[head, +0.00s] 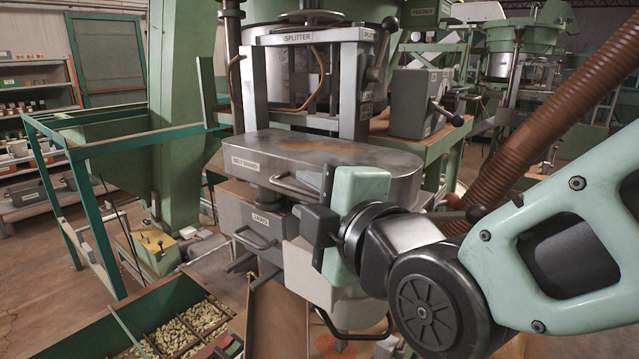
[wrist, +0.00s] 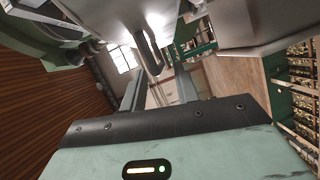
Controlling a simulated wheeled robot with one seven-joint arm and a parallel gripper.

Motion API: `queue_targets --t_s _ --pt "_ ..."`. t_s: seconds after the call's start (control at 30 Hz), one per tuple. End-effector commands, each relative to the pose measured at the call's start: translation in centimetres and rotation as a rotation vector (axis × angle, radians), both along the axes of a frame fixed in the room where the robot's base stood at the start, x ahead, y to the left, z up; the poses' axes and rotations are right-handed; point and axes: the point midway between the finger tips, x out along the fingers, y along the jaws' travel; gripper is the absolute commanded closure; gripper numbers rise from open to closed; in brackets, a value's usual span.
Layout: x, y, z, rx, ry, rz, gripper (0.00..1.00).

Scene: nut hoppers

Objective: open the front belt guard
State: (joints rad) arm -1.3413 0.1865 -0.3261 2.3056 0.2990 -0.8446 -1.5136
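The belt guard (head: 345,160) is a rounded grey metal cover with a rust-brown patch on top and a label on its front left. It looks closed over the machine. A dark bar handle (head: 293,188) is on its front side. My gripper (head: 316,208) is in front of the guard, just right of and below this handle, and partly hides the front. In the wrist view my two fingers (wrist: 158,88) stand apart with nothing between their tips. A dark handle (wrist: 149,50) shows just beyond them, apparently the guard's; contact cannot be told.
Below the guard is a grey box labelled JAWS (head: 262,222) with its own bar handle. The splitter frame (head: 305,38) rises behind. A bin of nuts (head: 175,325) stands at the lower left, near a green rail frame (head: 75,190). A brown hose (head: 560,115) hangs at the right.

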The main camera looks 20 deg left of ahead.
Motion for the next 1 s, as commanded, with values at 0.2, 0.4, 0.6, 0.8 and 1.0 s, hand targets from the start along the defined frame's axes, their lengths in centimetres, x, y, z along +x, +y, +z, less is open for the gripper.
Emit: queue_targets --t_s 0.2,0.4,0.6,0.8,1.0 --pt "2.1 2.1 -0.2 0.0 0.0 -0.001 0.69" --pt "2.7 2.7 -0.3 -0.001 -0.001 0.0 0.69" --pt "2.7 2.7 -0.3 0.0 0.0 0.0 0.69" --pt "2.7 2.7 -0.3 0.0 0.0 0.0 1.0" --pt "2.7 2.8 -0.1 0.001 0.006 0.0 1.0"
